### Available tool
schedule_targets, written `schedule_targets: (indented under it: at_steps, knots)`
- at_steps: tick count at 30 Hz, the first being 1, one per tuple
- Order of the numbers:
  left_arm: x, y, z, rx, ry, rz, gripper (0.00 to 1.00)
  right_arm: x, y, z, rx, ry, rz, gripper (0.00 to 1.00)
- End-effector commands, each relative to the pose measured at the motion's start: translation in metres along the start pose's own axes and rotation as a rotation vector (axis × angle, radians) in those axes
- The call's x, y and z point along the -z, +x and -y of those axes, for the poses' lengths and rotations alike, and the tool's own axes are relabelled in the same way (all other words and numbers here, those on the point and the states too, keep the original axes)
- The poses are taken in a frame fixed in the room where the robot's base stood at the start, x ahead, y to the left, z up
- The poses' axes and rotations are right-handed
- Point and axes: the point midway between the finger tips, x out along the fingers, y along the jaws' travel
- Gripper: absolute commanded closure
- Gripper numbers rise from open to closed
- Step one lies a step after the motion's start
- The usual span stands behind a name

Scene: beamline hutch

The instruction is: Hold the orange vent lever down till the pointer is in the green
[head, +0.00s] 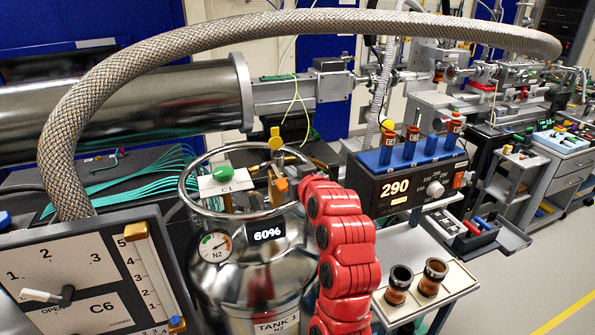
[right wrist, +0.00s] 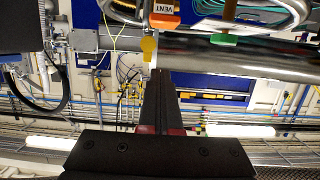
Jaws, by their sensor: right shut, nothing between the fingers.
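The steel tank (head: 262,280) stands in the centre of the head view, with a 60% display and a round N2 gauge (head: 215,246). The gauge pointer is too small to place surely against the coloured band. The orange vent lever (head: 281,185) is at the tank's top; its tag marked VENT also shows in the right wrist view (right wrist: 165,20). My right gripper (right wrist: 157,73) is shut and empty. Its fingertips point toward the yellow knob and orange lever; contact does not show. In the head view my red right arm mostly hides it. My left gripper is out of view.
A braided hose (head: 160,50) arches above.

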Motion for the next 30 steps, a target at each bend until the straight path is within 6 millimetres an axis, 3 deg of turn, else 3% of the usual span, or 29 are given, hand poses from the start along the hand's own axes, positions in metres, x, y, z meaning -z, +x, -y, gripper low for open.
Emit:
schedule_targets:
  at_steps: [8, 10, 16, 30]
  knots:
    - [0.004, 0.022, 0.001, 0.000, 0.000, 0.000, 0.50, 0.004, 0.042, -0.001, -0.001, 0.000, -0.001, 1.00]
    - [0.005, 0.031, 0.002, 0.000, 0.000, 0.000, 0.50, -0.011, 0.043, -0.001, -0.001, 0.001, 0.005, 1.00]
    - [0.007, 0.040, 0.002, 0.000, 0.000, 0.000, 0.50, -0.033, 0.049, -0.001, -0.001, 0.001, 0.001, 1.00]
    - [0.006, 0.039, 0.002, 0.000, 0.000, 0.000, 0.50, -0.039, 0.050, -0.001, -0.001, 0.000, -0.005, 1.00]
